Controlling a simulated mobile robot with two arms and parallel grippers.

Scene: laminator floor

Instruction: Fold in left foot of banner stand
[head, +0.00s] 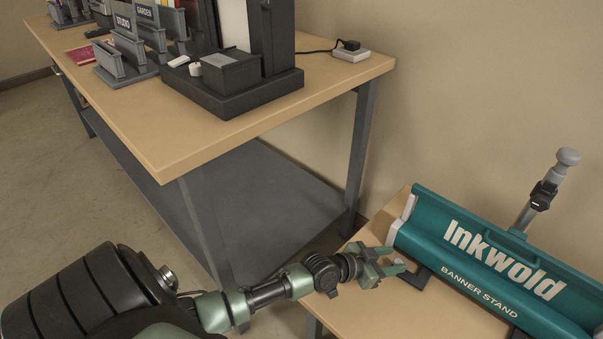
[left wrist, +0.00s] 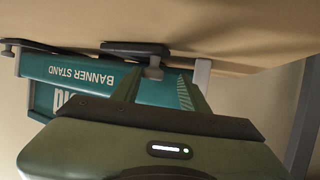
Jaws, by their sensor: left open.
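The teal banner stand (head: 485,257) lies on a small wooden table at the lower right, lettered "Inkwold" and "BANNER STAND". Its dark left foot (head: 418,279) sticks out in front of the stand's left end. In the left wrist view the picture is upside down; the stand (left wrist: 90,72) and the black foot with its round end (left wrist: 136,48) show beyond my fingers. My left gripper (head: 392,261) is open and empty, close beside the left foot and the stand's left end; I cannot tell whether it touches. My right gripper is not in view.
A grey post with a knob (head: 568,157) rises behind the stand. A larger workbench (head: 330,80) with a black machine (head: 235,85) and sign holders stands at the upper left. The small table's top (head: 355,310) is bare at its front left.

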